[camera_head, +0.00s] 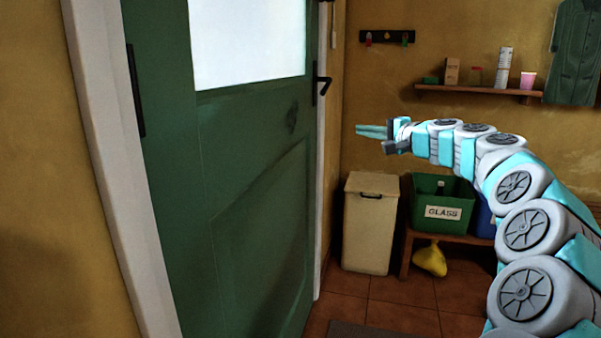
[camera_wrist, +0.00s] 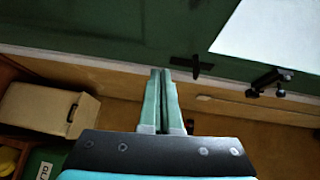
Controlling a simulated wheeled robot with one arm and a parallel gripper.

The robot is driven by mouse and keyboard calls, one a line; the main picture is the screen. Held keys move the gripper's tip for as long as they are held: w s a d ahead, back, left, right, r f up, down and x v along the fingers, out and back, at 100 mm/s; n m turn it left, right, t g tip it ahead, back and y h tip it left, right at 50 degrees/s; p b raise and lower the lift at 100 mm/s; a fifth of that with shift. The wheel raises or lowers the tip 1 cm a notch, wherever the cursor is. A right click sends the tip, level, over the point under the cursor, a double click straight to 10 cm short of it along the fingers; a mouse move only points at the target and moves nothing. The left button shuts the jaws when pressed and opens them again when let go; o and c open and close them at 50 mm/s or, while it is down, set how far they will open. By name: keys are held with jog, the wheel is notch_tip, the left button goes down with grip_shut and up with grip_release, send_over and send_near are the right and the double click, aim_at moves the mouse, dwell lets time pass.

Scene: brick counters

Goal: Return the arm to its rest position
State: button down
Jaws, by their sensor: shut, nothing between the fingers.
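My arm (camera_head: 515,180) reaches in from the lower right in the head view and stretches out toward the left. My gripper (camera_head: 360,131) is at its end, held in the air, shut and empty, pointing left toward the green door. In the wrist view my gripper (camera_wrist: 160,75) shows its two teal fingers side by side, with the door edge beyond the tips. No object is between the fingers.
The green door (camera_head: 250,200) with a black handle (camera_head: 322,86) stands at the left. A cream bin (camera_head: 370,225), a green box (camera_head: 425,222) labelled GLASS on a bench, and a yellow bag (camera_head: 430,261) are below my gripper. A wall shelf (camera_head: 470,91) holds several small items.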

jog(key=s+a+f+n+g, duration=0.3)
jog(key=s+a+f, duration=0.1)
jog(key=s+a, duration=0.4)
jog(key=s+a+f+n+g, duration=0.3)
jog(key=s+a+g, duration=0.1)
jog(key=s+a, duration=0.4)
jog(key=s+f+n+g+h, duration=0.1)
jog(key=s+f+n+g, duration=0.1)
jog(key=s+f, duration=0.6)
jog(key=s+d+f+g+h, duration=0.2)
jog(key=s+d+f+h, duration=0.1)
jog(key=s, duration=0.8)
jog(key=s+d+f+n+g+h, duration=0.1)
jog(key=s+d+f, duration=0.5)
jog(key=s, duration=0.6)
jog(key=s+d+f+n+g+h+p, duration=0.1)
jog(key=s+d+f+g+h, duration=0.2)
jog(key=s+d+f+h, duration=0.2)
jog(key=s+f, duration=0.3)
jog(key=s, duration=0.4)
jog(key=shift+d+g, duration=0.15)
jog(key=shift+g, duration=0.15)
